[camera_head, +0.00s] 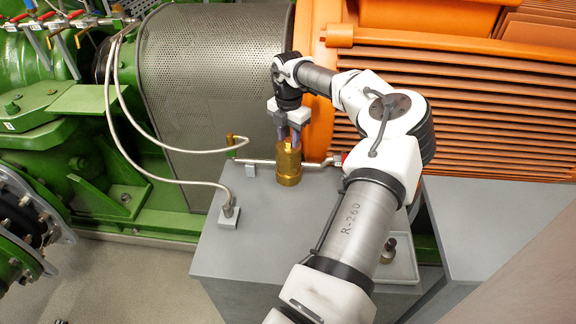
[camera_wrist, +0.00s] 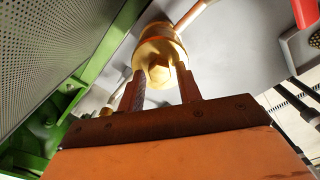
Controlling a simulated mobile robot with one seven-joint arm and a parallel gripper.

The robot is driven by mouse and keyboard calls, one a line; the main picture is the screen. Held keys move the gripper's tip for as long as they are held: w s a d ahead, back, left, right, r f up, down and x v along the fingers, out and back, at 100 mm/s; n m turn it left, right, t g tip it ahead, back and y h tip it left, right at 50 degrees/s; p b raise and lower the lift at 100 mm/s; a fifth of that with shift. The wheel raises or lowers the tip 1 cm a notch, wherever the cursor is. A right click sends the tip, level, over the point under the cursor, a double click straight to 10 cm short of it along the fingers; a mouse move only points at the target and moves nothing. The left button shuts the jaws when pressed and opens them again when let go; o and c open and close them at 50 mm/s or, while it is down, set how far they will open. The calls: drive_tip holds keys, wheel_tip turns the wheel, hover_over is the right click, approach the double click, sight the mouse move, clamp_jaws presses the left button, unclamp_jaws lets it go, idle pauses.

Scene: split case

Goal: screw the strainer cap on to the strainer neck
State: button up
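The strainer cap (camera_head: 288,148) is brass and sits on top of the brass strainer neck (camera_head: 289,176), upright on the grey block. The wrist view shows the cap (camera_wrist: 158,50) end-on with a hex-shaped knob (camera_wrist: 158,73) facing me. My gripper (camera_head: 290,138) points down at the top of the cap. Its two fingers (camera_wrist: 160,80) stand apart, one on each side of the knob, with what looks like a small gap. Any contact is hard to tell. The thread between cap and neck is hidden.
A metal pipe (camera_head: 266,162) joins the brass body from both sides, with a red part (camera_head: 343,157) at the right. Thin bent tubes (camera_head: 160,145) run at the left. A white tray (camera_head: 405,270) holds a dark fitting (camera_head: 387,250). Orange ribbed housing (camera_head: 450,100) stands behind.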

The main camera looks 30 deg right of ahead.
sight(289, 140)
drive_tip(key=shift+r, duration=3.55)
